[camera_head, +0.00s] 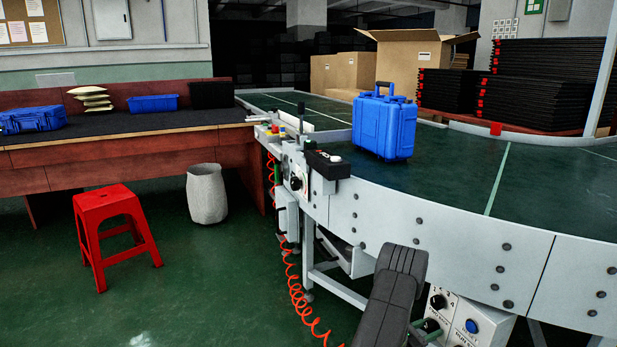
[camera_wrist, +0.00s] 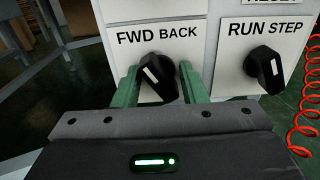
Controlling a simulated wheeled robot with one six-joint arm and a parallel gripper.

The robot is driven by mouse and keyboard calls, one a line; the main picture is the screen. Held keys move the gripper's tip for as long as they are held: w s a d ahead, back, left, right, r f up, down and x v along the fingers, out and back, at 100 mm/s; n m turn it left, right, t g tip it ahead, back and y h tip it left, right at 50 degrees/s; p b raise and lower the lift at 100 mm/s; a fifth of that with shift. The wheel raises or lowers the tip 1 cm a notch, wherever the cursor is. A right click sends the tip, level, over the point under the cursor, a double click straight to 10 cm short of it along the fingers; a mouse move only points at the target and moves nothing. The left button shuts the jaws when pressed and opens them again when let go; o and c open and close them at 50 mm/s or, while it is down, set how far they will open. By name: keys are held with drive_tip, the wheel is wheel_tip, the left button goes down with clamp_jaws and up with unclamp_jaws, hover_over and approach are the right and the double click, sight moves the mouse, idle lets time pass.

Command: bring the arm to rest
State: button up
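My gripper (camera_wrist: 159,72) shows in the wrist view with its two green fingers apart. They point at the black FWD BACK knob (camera_wrist: 157,78), one on each side of it, with visible gaps; I cannot tell how deep they reach around it. The knob's white mark tilts up to the left. The black RUN STEP knob (camera_wrist: 265,70) is to the right, clear of the fingers. In the head view my dark grey arm reaches down in front of the conveyor beside the control box (camera_head: 484,309); the fingers are mostly hidden there.
A blue case (camera_head: 385,124) stands upright on the curved conveyor (camera_head: 450,180). The conveyor's metal side (camera_head: 460,245) is close behind my arm. A red coiled hose (camera_head: 297,290) hangs to the left. A red stool (camera_head: 113,232) and grey bin (camera_head: 207,193) stand on the floor.

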drive_tip(key=shift+m+p, duration=0.4)
drive_tip(key=shift+m, duration=1.3)
